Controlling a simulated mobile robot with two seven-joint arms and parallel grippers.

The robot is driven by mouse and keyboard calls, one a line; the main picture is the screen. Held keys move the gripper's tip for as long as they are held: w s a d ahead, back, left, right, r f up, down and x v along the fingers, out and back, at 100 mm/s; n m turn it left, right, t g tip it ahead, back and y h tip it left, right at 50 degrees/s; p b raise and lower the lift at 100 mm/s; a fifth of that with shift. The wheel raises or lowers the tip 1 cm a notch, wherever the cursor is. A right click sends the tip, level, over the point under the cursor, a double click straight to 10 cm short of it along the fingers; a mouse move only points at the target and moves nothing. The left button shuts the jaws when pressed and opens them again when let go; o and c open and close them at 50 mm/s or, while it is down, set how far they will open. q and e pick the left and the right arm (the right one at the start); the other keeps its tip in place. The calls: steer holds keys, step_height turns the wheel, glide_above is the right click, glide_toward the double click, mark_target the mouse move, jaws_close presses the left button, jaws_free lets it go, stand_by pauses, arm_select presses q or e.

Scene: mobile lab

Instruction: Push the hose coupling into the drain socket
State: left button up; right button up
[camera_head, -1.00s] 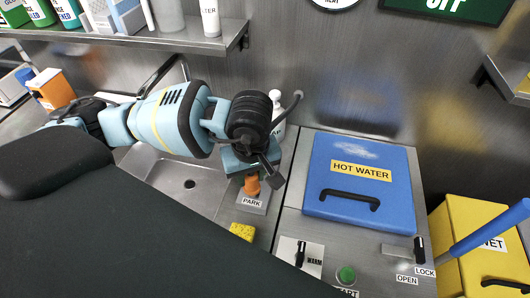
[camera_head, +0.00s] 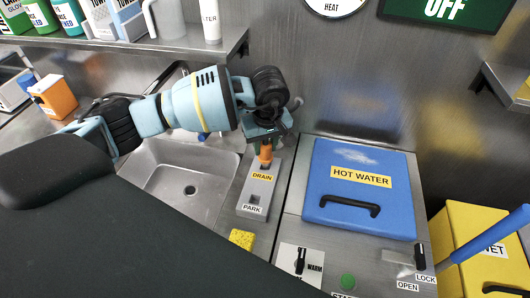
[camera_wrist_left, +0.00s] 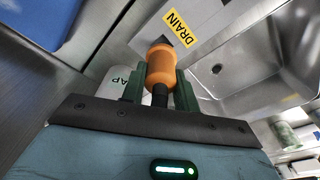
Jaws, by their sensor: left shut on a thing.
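My left gripper (camera_head: 266,143) points down and is shut on the orange hose coupling (camera_head: 266,153), just behind the DRAIN label (camera_head: 262,177) of the grey socket block (camera_head: 243,190). In the left wrist view the coupling (camera_wrist_left: 160,67) sits between the two dark green fingers of the gripper (camera_wrist_left: 160,88), with a black hose end below it. The DRAIN label (camera_wrist_left: 179,27) is just beyond the coupling's tip. The coupling largely hides the drain socket opening, and I cannot tell whether its tip is in it. The PARK place (camera_head: 252,209) is empty. My right gripper is out of view.
The sink (camera_head: 180,185) lies left of the block. The blue HOT WATER lid (camera_head: 360,190) is to the right. A yellow sponge (camera_head: 242,238) lies in front. A shelf (camera_head: 190,42) with bottles hangs above, behind the arm.

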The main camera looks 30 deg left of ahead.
mark_target(265, 154)
arm_select(q)
step_height(265, 154, down, 3)
steer(key=shift+f, duration=0.15)
steer(key=shift+f, duration=0.1)
steer(key=shift+f, duration=0.1)
steer(key=o, duration=1)
